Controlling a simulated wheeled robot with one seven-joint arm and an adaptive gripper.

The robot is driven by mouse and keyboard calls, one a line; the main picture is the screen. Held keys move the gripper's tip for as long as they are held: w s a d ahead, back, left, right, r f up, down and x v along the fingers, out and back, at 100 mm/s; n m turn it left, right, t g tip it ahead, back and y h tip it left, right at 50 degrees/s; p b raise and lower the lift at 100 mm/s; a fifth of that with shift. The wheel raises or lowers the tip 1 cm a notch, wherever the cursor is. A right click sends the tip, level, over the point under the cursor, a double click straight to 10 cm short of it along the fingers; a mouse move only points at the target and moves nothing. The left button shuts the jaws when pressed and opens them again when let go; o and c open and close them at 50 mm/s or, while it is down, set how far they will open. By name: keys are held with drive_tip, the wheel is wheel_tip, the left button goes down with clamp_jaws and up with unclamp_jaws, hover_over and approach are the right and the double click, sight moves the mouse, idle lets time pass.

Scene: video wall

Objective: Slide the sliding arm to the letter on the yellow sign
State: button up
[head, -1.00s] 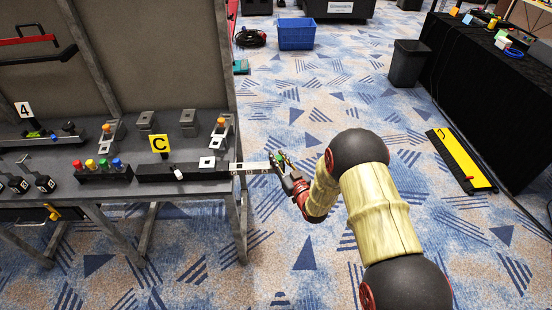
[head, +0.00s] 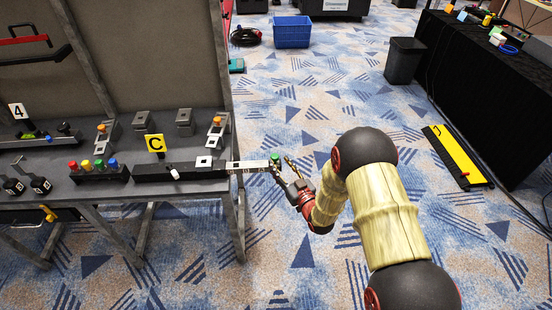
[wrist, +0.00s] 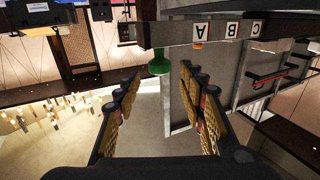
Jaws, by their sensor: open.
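The yellow sign (head: 155,143) shows a black C and stands upright on the bench. The sliding arm (head: 248,167) sticks out to the right past the bench edge from its dark rail (head: 160,173), with a green knob (head: 275,158) at its outer end.
A row of coloured buttons (head: 92,168) and a sign 4 (head: 18,111) are left on the bench. A blue crate (head: 291,32), grey bin (head: 404,61) and yellow board (head: 457,158) stand on the floor.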

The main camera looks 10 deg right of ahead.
drive_tip(key=v, duration=0.6)
drive_tip(key=shift+s, duration=0.4)
drive_tip(key=shift+d, duration=0.1)
